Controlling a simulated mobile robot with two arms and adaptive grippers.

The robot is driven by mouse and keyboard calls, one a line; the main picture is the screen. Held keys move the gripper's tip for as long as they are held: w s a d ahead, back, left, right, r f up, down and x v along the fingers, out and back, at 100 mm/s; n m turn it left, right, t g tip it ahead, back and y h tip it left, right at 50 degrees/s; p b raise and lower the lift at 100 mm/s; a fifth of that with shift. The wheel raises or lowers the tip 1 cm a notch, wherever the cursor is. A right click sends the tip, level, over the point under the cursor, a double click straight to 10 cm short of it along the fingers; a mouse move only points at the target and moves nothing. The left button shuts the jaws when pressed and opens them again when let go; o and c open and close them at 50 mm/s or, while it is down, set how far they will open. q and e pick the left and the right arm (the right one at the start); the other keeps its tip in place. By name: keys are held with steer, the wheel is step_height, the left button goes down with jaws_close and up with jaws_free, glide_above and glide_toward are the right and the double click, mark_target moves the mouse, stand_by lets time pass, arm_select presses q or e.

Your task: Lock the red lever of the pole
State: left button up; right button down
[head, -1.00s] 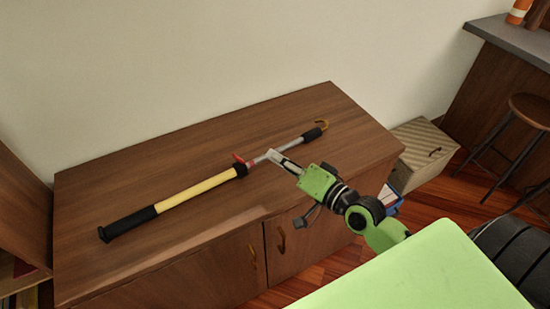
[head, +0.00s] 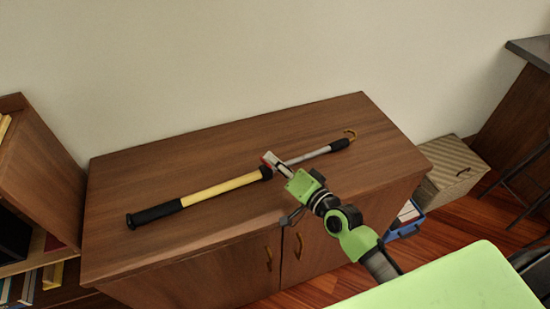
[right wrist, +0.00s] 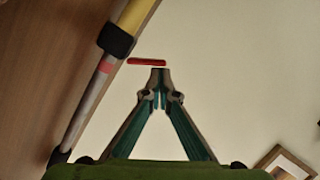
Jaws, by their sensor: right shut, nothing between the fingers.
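The pole lies on the wooden cabinet top, with a yellow tube (head: 222,185), a black grip at its left end and a grey rod (head: 308,156) ending in a hook. The red lever (right wrist: 147,62) shows in the right wrist view beside the black collar (right wrist: 115,40), standing out sideways from the pole. In the head view only a bit of red shows near the fingertips. My right gripper (head: 270,161) is shut and empty at the lever. In the right wrist view its fingertips (right wrist: 160,70) are at the lever's outer end; I cannot tell whether they touch. My left gripper is not in view.
The cabinet top (head: 130,185) is otherwise clear, with a wall behind it. A bookshelf (head: 40,180) stands at the left. A striped box (head: 452,180) and a blue bin (head: 405,222) are on the floor at the right.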

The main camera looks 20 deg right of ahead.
steer(key=shift+r+p, duration=0.15)
steer(key=shift+p, duration=0.25)
steer(key=shift+a+n, duration=0.2)
steer(key=shift+n, duration=0.1)
